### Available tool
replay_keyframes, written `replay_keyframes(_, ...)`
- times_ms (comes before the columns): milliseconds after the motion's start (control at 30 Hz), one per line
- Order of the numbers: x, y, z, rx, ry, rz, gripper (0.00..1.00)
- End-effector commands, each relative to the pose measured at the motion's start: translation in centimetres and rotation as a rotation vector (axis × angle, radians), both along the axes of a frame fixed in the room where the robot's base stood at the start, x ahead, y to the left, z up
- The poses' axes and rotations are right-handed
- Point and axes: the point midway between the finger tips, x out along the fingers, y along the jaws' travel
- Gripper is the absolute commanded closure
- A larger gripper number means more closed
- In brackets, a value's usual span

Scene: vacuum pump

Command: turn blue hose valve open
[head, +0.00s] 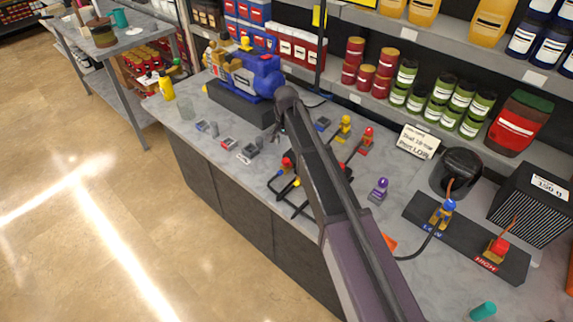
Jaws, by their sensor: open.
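The blue-topped brass valve (447,207) stands on the dark strip above the LOW label (432,230), at the right of the bench. A black hose (416,250) runs from it down to the left. A red-topped valve (499,246) stands on the same strip near the HIGH label. My arm crosses the middle of the view, left of the blue valve and apart from it. The turn position of the blue valve is too small to tell.
A blue pump (258,77) sits at the back left of the bench (226,178). Small yellow, red and purple-topped fittings (378,189) stand near my arm. A black round device (457,172) and a ribbed dark box (533,203) stand behind the strip. Stocked shelves line the back.

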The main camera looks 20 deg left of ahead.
Motion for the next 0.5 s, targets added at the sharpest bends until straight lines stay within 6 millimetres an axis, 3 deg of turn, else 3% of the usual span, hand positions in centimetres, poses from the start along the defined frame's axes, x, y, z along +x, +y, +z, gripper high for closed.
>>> replay_keyframes(500,0.0,0.0,-4.5,0.000,0.000,0.001,0.25)
